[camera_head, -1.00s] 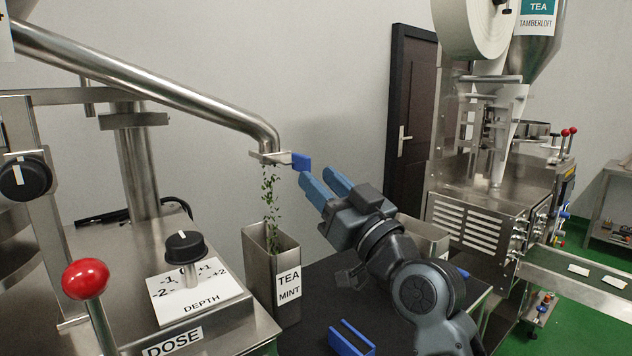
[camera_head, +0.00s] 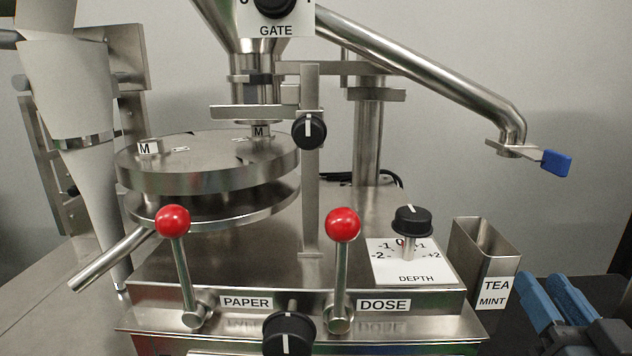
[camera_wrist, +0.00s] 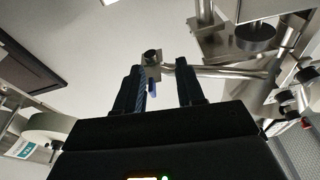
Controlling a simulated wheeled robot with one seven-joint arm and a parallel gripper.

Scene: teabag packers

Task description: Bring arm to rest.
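My gripper (camera_head: 541,283) is at the lower right in the head view, its two blue fingers apart and pointing up and left. It is beside the steel "TEA MINT" bin (camera_head: 470,255), to its right, and below the blue tab (camera_head: 556,163) on the spout's end. In the wrist view my gripper (camera_wrist: 157,75) is open, with nothing between the fingers; the blue tab (camera_wrist: 152,88) shows beyond them. Most of my arm is out of the head view. The inside bottom of the bin is hidden.
The dosing machine fills the middle, with a round steel disc (camera_head: 215,160), two red-ball levers (camera_head: 173,221) (camera_head: 343,225) and a "DEPTH" knob (camera_head: 412,219). The spout pipe (camera_head: 440,85) slants down above the bin. A dark table top (camera_head: 600,288) shows behind my gripper.

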